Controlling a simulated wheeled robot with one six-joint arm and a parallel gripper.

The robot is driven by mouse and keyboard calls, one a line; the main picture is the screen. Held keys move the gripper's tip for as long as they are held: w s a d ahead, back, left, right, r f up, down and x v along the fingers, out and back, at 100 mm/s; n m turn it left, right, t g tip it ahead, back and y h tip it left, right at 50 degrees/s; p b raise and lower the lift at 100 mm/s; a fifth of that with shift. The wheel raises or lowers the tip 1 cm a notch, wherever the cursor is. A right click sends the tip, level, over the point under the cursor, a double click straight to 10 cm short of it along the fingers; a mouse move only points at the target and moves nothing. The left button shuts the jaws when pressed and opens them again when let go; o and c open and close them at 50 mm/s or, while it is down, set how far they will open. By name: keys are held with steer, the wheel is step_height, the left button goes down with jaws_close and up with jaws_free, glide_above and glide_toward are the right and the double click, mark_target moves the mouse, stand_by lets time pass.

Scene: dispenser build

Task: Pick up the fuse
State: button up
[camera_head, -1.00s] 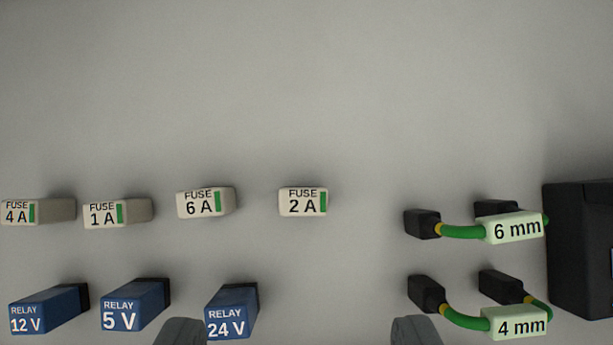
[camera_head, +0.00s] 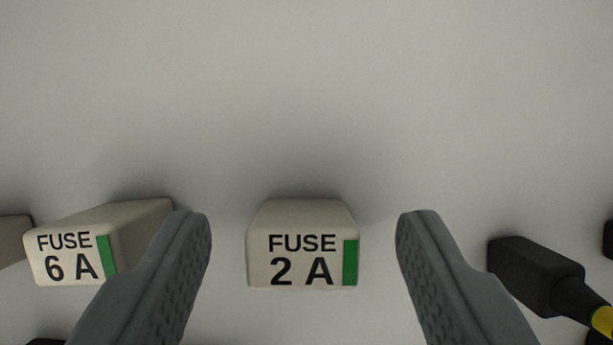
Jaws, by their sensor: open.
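A beige fuse marked "FUSE 2 A" (camera_head: 302,215) with a green stripe sits on the pale surface near the middle of the view. My gripper (camera_head: 305,225) is open, with one grey finger on each side of this fuse. There is a gap between the fuse and each finger, and the jaws hold nothing. Another beige fuse marked "FUSE 6 A" (camera_head: 75,258) is at the left, just outside the left finger, which covers a small part of its right side.
Part of another beige block (camera_head: 12,240) shows at the left edge. A black connector (camera_head: 525,272) with a yellow band lies to the right of the right finger. Dark parts show at the bottom left and right edge. The surface (camera_head: 300,80) above the fuses is clear.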

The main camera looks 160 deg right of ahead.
mark_target(311, 265)
steer(key=shift+x, duration=0.75)
steer(key=c, duration=1)
steer(key=shift+c, duration=0.2)
step_height(311, 265, up, 10)
steer(key=shift+r, duration=0.1)
steer(key=shift+d, duration=0.1)
